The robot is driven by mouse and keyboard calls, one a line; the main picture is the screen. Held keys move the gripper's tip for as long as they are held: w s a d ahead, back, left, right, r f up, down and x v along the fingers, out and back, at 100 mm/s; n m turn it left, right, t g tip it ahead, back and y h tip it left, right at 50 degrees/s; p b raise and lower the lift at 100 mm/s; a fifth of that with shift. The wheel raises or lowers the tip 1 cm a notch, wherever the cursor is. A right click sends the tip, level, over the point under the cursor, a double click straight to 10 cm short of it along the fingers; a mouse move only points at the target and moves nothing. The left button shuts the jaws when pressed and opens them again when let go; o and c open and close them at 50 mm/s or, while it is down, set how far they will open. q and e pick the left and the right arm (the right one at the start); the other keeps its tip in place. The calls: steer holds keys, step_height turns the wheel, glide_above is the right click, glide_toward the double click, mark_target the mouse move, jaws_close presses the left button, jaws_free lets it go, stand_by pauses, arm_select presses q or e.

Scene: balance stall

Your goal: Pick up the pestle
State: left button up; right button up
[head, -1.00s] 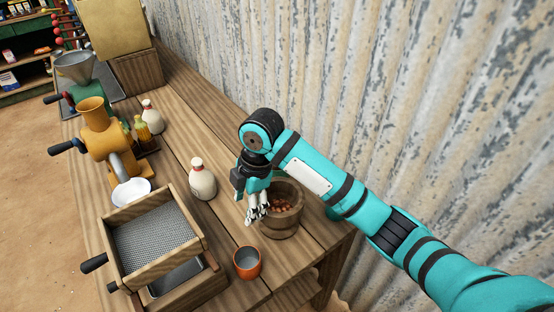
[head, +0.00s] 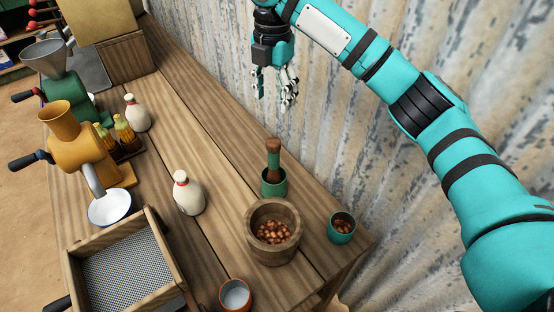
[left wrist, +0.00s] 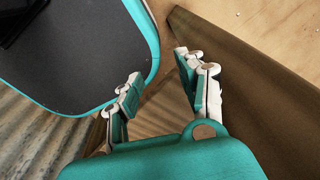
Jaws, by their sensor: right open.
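The pestle (head: 273,160) has a dark wooden head and stands upright in a green cup (head: 273,186) on the table, just behind the wooden mortar (head: 254,252). The mortar holds brown nuts. My right gripper (head: 275,97) is open and empty, pointing down above and beyond the pestle, clear of it. My left gripper (left wrist: 160,88) shows in the left wrist view with its fingers apart and nothing between them. It is out of the head view, and the pestle is not in the wrist view.
A green cup of nuts (head: 341,228) stands right of the mortar. White bottles (head: 188,195), an orange cup (head: 235,296), a sieve box (head: 130,265) and a yellow grinder (head: 75,145) stand on the left. A corrugated wall (head: 400,190) runs along the table's back.

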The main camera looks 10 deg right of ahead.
mark_target(273, 141)
steer(key=s+f, duration=0.1)
steer(key=s+a+f, duration=0.1)
steer(key=f, duration=0.1)
steer(key=shift+p, duration=0.4)
steer(key=f, duration=0.4)
steer(key=shift+w+d+p, duration=0.2)
steer(key=shift+p, duration=0.2)
steer(key=f, duration=0.2)
steer(key=shift+w+d+f, duration=0.1)
steer(key=shift+w+f, duration=0.15)
steer(key=shift+f, duration=0.1)
steer(key=shift+s+f+p, duration=0.2)
steer(key=shift+f+p, duration=0.4)
steer(key=shift+f, duration=0.15)
step_height(273, 141, down, 4)
steer(key=shift+w+r+p, duration=0.1)
steer(key=shift+p, duration=0.5)
steer(key=shift+f, duration=0.25)
steer(key=shift+c, duration=0.4)
arm_select(q)
steer(key=s+r, duration=0.1)
steer(key=r, duration=0.1)
steer(key=s+a+r, duration=0.1)
steer(key=shift+s+a+r, duration=0.2)
steer(key=shift+s+r, duration=0.15)
steer(key=shift+r, duration=0.05)
arm_select(e)
jaws_close()
